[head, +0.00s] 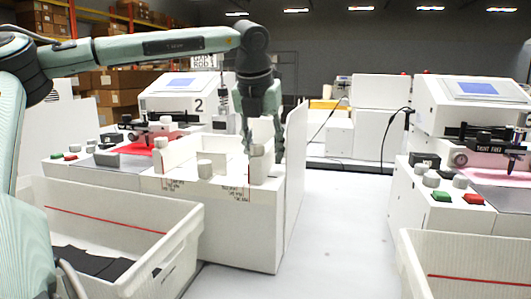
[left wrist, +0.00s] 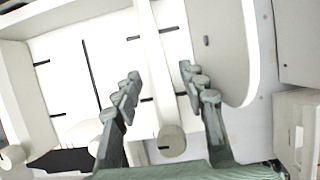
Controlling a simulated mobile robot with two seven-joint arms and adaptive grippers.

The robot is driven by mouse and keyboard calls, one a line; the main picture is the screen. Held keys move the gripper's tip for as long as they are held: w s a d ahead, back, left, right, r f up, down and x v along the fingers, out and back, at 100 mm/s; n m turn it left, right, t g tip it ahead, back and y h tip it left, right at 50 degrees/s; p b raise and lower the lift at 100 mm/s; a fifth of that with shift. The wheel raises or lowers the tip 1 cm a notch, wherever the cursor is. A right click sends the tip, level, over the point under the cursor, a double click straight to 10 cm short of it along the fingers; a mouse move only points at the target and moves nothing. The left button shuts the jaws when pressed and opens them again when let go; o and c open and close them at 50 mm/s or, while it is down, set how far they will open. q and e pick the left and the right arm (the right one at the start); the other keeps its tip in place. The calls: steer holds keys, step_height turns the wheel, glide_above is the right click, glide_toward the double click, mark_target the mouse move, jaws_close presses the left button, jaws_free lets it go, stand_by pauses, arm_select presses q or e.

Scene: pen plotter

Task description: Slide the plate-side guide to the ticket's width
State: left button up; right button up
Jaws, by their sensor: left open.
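The white feeder box (head: 215,222) stands in front of the plotter marked 2. A white guide bar with a round knob (left wrist: 172,140) crosses its marked bed in the left wrist view. I take this bar to be the plate-side guide. My left gripper (head: 264,150) hangs over the right part of the feeder in the head view. In the left wrist view my left gripper (left wrist: 160,72) is open, one finger on each side of the bar, with gaps visible. Contact depth cannot be told. No ticket shows clearly on the bed. My right gripper is out of view.
A white bin (head: 120,215) with black cards (head: 95,262) stands at front left. An upright white panel (head: 295,150) stands close to the right of my left gripper. Another plotter (head: 470,110) and bin (head: 465,270) stand at right. The white surface (head: 340,220) between is clear.

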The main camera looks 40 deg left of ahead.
arm_select(q)
steer(key=shift+w+a+f, duration=0.1)
steer(key=shift+w+f, duration=0.1)
steer(key=shift+f, duration=0.3)
jaws_close()
